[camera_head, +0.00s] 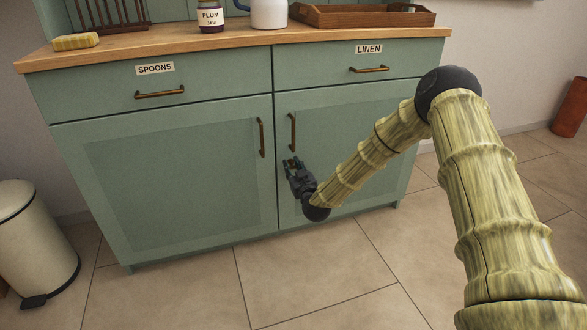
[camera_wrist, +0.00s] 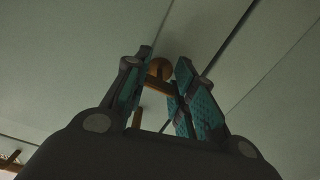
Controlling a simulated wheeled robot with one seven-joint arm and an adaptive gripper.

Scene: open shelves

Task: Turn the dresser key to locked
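The dresser (camera_head: 180,180) is green with a wooden top, two drawers and two doors. My gripper (camera_head: 292,166) is at the right door (camera_head: 350,150), just below the lower end of its upright brass handle (camera_head: 292,132). In the wrist view the fingers (camera_wrist: 160,88) stand apart with teal pads, on either side of a small brass-coloured piece (camera_wrist: 158,72), probably the key. Its round end lies against the green front. Its turn position is unclear, and I cannot tell whether the pads touch it. In the head view the fingers largely hide this piece.
A brass handle shows at the lower left of the wrist view (camera_wrist: 10,160). On the top stand a jam jar (camera_head: 210,16), a white jug (camera_head: 268,12), a wooden tray (camera_head: 362,16) and a yellow sponge (camera_head: 76,42). A bin (camera_head: 35,240) is on the floor at left.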

